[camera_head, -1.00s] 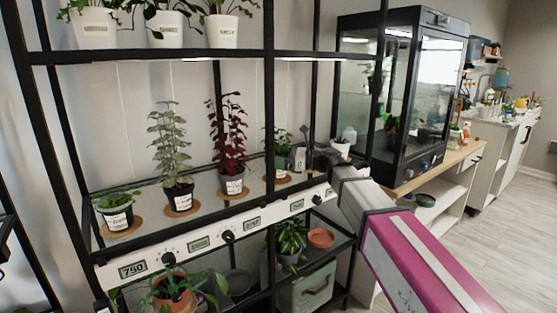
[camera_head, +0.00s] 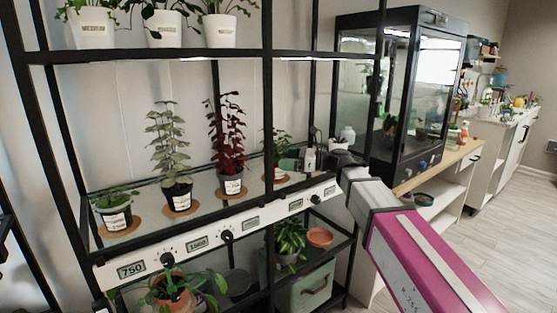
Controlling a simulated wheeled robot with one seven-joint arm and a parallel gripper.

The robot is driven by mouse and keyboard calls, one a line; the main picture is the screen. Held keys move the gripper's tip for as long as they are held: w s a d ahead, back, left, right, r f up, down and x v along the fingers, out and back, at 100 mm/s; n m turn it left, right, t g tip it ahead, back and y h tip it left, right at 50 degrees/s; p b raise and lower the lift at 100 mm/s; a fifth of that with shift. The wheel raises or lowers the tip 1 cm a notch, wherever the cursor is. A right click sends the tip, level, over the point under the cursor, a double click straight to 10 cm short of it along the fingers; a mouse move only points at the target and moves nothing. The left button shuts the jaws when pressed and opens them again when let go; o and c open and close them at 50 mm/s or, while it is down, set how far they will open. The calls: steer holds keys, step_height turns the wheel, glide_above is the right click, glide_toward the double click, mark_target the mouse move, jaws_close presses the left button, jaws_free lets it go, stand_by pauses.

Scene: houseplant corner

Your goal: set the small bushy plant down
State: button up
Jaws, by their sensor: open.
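The small bushy plant (camera_head: 281,146) is green-leaved and stands on the lit middle shelf at its right end, partly hidden behind the black front post. A brown round mat (camera_head: 284,178) shows at its base; I cannot tell how squarely the pot sits on it. My gripper (camera_head: 311,161) comes in from the right, between the plant and the right shelf post. It is open; its fingers are small and unclear in this view. I cannot tell whether they still touch the pot.
On the same shelf stand a dark-red plant (camera_head: 227,135), a tall pale-green plant (camera_head: 168,140) and a low leafy plant (camera_head: 114,208), each on a brown mat. The black front post (camera_head: 268,120) is close to the small plant. A glass cabinet (camera_head: 400,90) stands to the right.

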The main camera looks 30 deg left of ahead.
steer(key=v, duration=0.8)
steer(key=shift+d, duration=0.25)
